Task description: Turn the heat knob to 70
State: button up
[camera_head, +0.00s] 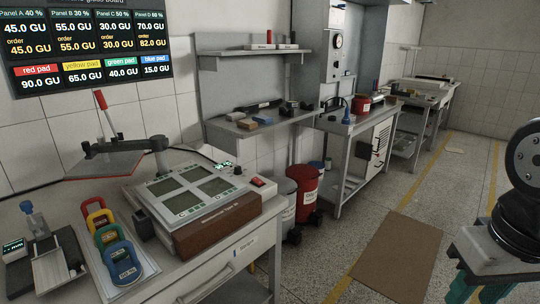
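The heat knob cannot be picked out for sure. A small dark knob-like part (238,170) sits beside a small lit display (222,165) at the back edge of the four-panel device (197,190), on the near bench; its reading is too small to tell. A red switch (258,182) is on a white box at the device's right. A round dial (337,40) is on the tall grey cabinet farther back; its marks are too small to read.
Red, yellow, green and blue handled pads (122,262) stand in a rack at the near bench's front left. A press with a red lever (101,100) is behind. A brown mat (398,258) lies on open floor.

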aim_at(237, 169)
jog(key=z, duration=0.2)
jog(key=i, duration=0.85)
jog(key=u, duration=0.65)
jog(key=i, duration=0.75)
jog(key=u, duration=0.55)
